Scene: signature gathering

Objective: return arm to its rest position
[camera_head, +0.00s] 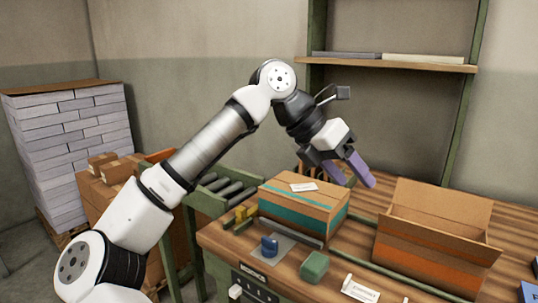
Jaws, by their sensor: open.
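My arm reaches up from the lower left and bends down at its elbow over the workbench (222,240). My gripper (352,178) hangs in the air over the bench, with its two purple fingers apart and nothing between them. In the picture it lies to the upper right of a closed cardboard box (290,208) with a teal stripe and a white label. I cannot tell how high it is above the bench.
An open cardboard box (415,255) stands at the right. A green block (314,266) and a small blue object (269,246) lie at the front. A shelf (420,64) rises behind. A roller conveyor (222,190) and stacked paper (75,140) are at left.

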